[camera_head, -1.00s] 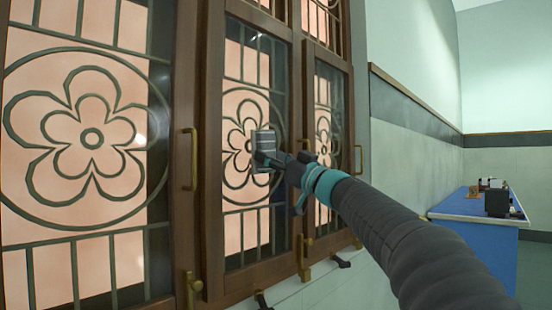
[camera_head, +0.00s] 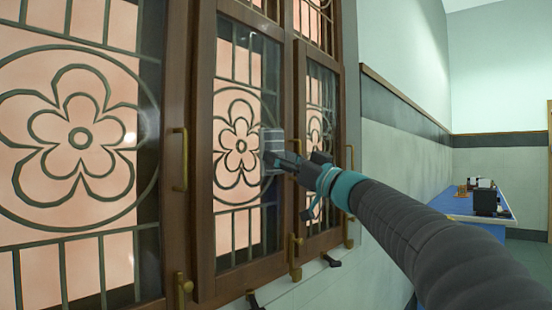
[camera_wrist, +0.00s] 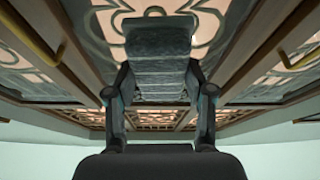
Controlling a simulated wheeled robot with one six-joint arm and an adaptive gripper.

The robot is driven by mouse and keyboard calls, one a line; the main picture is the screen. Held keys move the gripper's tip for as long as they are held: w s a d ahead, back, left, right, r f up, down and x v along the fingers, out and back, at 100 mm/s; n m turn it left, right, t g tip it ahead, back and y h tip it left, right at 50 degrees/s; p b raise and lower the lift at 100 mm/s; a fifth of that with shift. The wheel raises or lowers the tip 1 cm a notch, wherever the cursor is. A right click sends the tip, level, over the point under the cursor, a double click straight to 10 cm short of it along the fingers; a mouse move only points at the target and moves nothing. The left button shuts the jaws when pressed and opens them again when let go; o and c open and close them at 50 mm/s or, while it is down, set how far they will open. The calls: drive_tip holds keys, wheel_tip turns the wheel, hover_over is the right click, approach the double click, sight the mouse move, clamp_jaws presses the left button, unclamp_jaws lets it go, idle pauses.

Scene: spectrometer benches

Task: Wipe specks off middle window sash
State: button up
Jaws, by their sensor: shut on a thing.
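The middle window sash (camera_head: 204,200) is a tall wooden frame with dark flower-pattern grille work over its glass. My gripper (camera_head: 278,160) is shut on a grey-blue wiping pad (camera_head: 272,141), in front of the right part of this sash's glass, right of the flower's centre. In the wrist view the pad (camera_wrist: 158,45) sits between the two fingers of my gripper (camera_wrist: 158,82) and spans the glass behind it. I cannot tell whether the pad touches the glass. No specks can be made out; the pad and gripper hide part of the pane.
A larger left sash (camera_head: 150,215) and a narrow right sash (camera_head: 335,200) flank it. Brass handles (camera_head: 181,160) and latches (camera_head: 294,255) stick out from the frames. A blue bench (camera_head: 468,210) with small items stands at the right by the wall.

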drive_tip(key=shift+s+d, duration=0.1)
drive_tip(key=shift+s+d, duration=0.85)
drive_tip(key=shift+d, duration=0.25)
